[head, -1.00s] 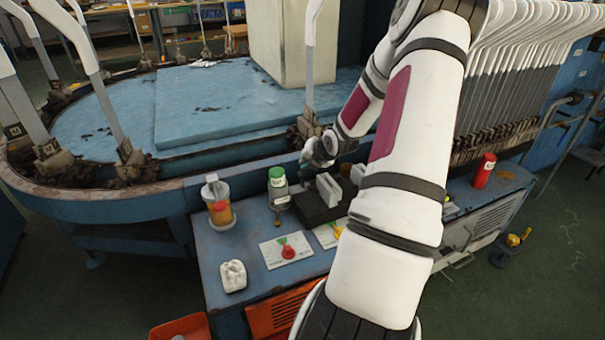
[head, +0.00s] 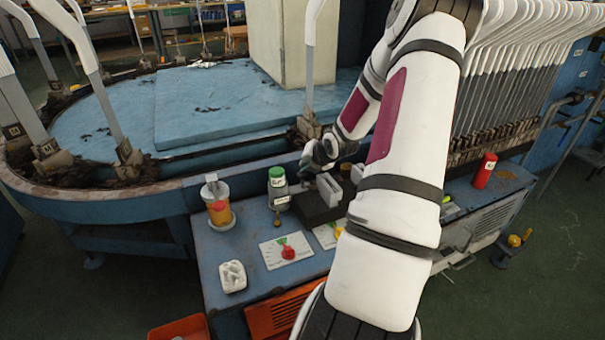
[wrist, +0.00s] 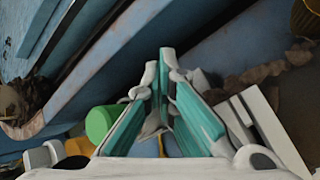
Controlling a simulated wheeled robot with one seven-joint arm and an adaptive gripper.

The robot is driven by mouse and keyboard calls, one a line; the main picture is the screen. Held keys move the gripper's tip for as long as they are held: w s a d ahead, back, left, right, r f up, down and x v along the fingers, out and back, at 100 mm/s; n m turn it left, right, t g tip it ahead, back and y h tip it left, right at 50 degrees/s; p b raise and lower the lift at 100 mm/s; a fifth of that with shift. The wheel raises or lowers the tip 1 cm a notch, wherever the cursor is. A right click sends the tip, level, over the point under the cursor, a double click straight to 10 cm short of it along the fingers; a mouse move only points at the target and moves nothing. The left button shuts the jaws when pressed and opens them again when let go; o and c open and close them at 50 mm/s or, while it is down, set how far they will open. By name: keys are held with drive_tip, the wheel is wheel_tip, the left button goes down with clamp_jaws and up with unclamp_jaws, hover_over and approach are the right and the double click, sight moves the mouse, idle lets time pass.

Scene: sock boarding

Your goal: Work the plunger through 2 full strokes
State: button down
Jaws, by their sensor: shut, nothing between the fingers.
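A clear pot (head: 220,212) with orange and yellow contents stands at the left of the blue bench; a pale upright part with a knob, perhaps the plunger (head: 211,183), rises from its top. The bottle's green cap (wrist: 101,122) is left of the fingers there. White and orange parts, possibly the pot, show at lower left.
A dark block (head: 316,209) with pale upright plates stands right of the bottle. Cards (head: 270,254) with coloured dials and a white ribbed item (head: 233,276) lie in front. A red canister (head: 484,171) is far right. The blue machine's rim (head: 150,197) borders the bench behind.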

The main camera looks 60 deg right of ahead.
drive_tip(key=shift+f+b, duration=0.9)
drive_tip(key=shift+f, duration=0.25)
idle(0.8)
drive_tip(key=shift+r, duration=0.1)
drive_tip(key=shift+r+p, duration=1.35)
drive_tip(key=shift+r, duration=0.3)
drive_tip(key=shift+r, duration=0.15)
wheel_tip(320, 180, up, 5)
drive_tip(key=p, duration=0.4)
idle(2.2)
